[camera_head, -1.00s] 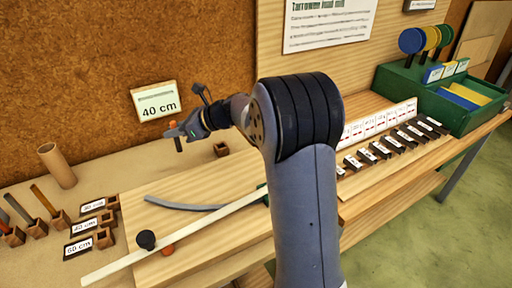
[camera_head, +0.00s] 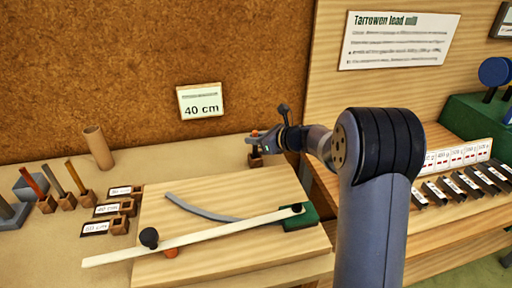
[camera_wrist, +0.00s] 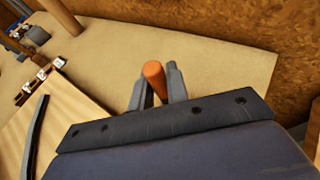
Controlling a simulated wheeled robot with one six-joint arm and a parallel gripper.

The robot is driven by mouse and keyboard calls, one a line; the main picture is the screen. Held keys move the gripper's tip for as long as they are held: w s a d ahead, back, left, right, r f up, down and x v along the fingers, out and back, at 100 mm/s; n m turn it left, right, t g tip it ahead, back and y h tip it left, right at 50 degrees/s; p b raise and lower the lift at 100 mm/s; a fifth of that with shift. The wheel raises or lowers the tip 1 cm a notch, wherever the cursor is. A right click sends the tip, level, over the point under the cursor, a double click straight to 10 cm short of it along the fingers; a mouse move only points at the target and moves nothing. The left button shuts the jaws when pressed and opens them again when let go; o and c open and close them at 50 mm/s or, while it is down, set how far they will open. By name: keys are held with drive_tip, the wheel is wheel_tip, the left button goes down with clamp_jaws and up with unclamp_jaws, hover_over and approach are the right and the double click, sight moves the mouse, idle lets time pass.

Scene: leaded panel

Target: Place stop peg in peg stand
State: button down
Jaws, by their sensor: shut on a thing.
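My gripper (camera_head: 262,142) is shut on the orange stop peg (camera_wrist: 154,72), which stands between its two fingers in the wrist view. In the head view the peg's orange top (camera_head: 254,132) shows above the fingers.
A wooden board (camera_head: 170,215) carries a pale bar (camera_head: 215,233), a curved grey strip (camera_head: 195,208), a black knob (camera_head: 149,238) and a green block (camera_head: 300,219). Several rods in brown blocks and a cardboard tube (camera_head: 98,148) stand left. A 40 cm sign (camera_head: 201,100) is behind.

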drive_tip(key=shift+f, duration=1.25)
drive_tip(key=shift+f, duration=0.2)
drive_tip(key=c, duration=1.4)
unclamp_jaws()
drive_tip(key=shift+r, duration=0.1)
drive_tip(key=shift+r, duration=0.15)
drive_tip(key=v, duration=1.2)
